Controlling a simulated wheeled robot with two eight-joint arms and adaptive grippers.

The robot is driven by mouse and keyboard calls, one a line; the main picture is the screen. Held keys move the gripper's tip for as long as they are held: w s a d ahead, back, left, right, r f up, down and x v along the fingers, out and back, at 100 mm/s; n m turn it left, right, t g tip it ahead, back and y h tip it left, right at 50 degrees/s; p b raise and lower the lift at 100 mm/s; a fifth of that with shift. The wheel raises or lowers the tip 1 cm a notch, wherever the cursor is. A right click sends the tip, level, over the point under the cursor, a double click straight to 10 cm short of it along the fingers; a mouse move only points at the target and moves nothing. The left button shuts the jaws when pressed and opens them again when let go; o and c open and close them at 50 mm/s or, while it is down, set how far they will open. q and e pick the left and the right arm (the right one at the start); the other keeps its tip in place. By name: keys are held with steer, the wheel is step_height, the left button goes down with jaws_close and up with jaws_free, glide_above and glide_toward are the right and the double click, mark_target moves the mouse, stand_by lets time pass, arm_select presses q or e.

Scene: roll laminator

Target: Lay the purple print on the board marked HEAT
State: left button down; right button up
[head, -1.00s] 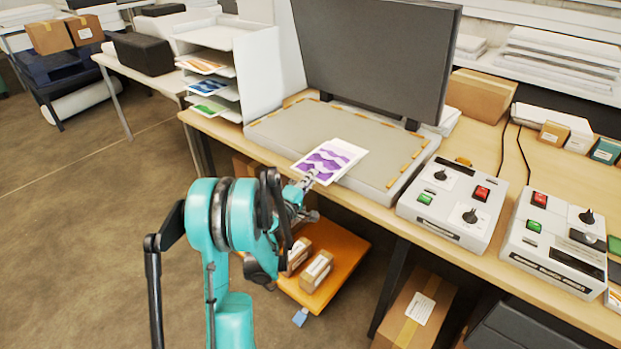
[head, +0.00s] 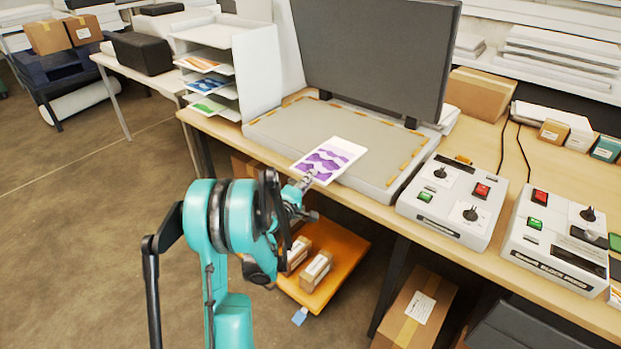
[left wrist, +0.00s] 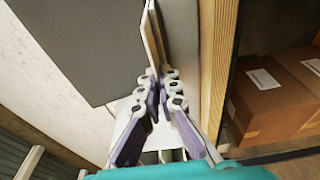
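The purple print (head: 330,160), a white sheet with wavy purple bands, is over the front of a grey bed (head: 290,128) with orange edge marks. Its near corner sticks out past the bed's front edge. I cannot read HEAT on the bed or elsewhere. My left gripper (head: 309,179) is at the print's near edge. I cannot tell whether the print lies fully flat. My right gripper is not in view.
A dark raised panel (head: 375,55) stands behind the bed. A white shelf rack (head: 245,70) with other prints is at its left. Two control boxes (head: 458,200) (head: 556,240) with knobs and buttons stand on the table at right. An orange platform with small boxes (head: 335,265) is below.

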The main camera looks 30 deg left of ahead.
arm_select(q)
steer(key=c, duration=1.6)
jaws_free()
steer(key=shift+c, duration=0.2)
steer(key=shift+s, duration=0.15)
steer(key=s+d, duration=0.1)
steer(key=s, duration=0.6)
steer(key=shift+s+f, duration=0.1)
